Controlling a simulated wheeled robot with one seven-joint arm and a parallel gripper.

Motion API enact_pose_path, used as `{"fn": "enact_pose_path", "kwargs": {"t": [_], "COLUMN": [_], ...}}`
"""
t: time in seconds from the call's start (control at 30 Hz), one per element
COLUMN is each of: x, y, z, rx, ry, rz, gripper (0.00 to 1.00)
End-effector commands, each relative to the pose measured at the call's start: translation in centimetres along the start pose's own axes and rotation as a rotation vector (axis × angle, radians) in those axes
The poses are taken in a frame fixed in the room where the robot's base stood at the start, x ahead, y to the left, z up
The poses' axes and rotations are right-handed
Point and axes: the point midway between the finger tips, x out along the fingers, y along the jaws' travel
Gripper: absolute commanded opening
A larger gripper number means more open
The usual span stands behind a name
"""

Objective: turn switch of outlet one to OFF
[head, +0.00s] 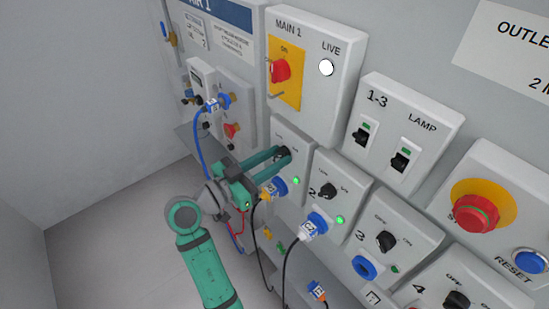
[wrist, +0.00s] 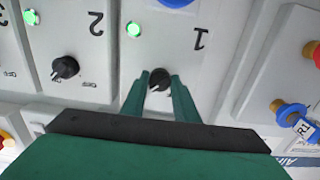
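The switch of outlet one is a black rotary knob (wrist: 159,80) on the grey panel marked 1 (wrist: 200,39). The wrist view shows it upside down, with its pointer mark toward the lower left. My gripper (wrist: 160,82) has its two green fingers apart, one on each side of this knob. The gap beside the knob is very small, and I cannot tell whether the fingers touch it. In the head view my gripper (head: 281,156) reaches the knob from the left and partly hides it and its labels. A green light (head: 295,181) glows below the knob.
A blue plug (head: 278,186) sits just below my fingers, with a cable hanging down. Outlet two's knob (head: 327,190) and its plug (head: 315,224) are close on the right. The MAIN 1 panel's red switch (head: 280,70) is above. Open floor lies at the lower left.

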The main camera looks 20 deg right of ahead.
Motion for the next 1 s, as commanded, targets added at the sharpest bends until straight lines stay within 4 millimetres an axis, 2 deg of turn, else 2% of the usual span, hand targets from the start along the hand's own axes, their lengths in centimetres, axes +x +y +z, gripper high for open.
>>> {"fn": "enact_pose_path", "kwargs": {"t": [0.27, 0.43, 1.0], "x": [-0.04, -0.06, -0.09], "y": [0.04, 0.07, 0.18], "z": [0.02, 0.03, 0.04], "rx": [-0.042, -0.132, -0.651], "ry": [-0.001, -0.001, -0.002], "rz": [0.001, 0.001, 0.001], "gripper": [0.05, 0.05, 0.05]}}
